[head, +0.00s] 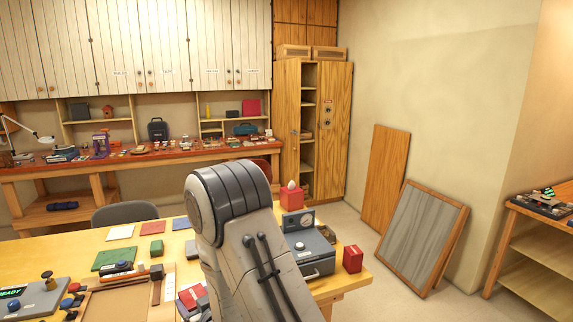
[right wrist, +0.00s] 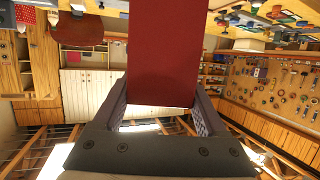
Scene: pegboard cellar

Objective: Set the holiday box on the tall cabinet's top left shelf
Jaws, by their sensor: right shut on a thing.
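The holiday box appears to be the plain dark red box (right wrist: 162,50) in the right wrist view. My right gripper (right wrist: 161,98) is shut on it, with one finger on each side. In the head view my right arm covers the gripper and the held box. The tall cabinet (head: 287,145) is wooden and stands by the far corner, beyond the table. A narrow gap between its wooden fronts shows shelves (head: 308,145) with a few small things. I cannot tell how far its doors stand open. My left gripper is not in view.
The near table (head: 150,225) holds a grey case (head: 310,255), a red box (head: 352,258), another red box with a white top (head: 291,198) and several small parts. A grey chair (head: 124,213) stands behind it. Panels (head: 421,238) lean on the right wall. Floor shows before the cabinet's right side.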

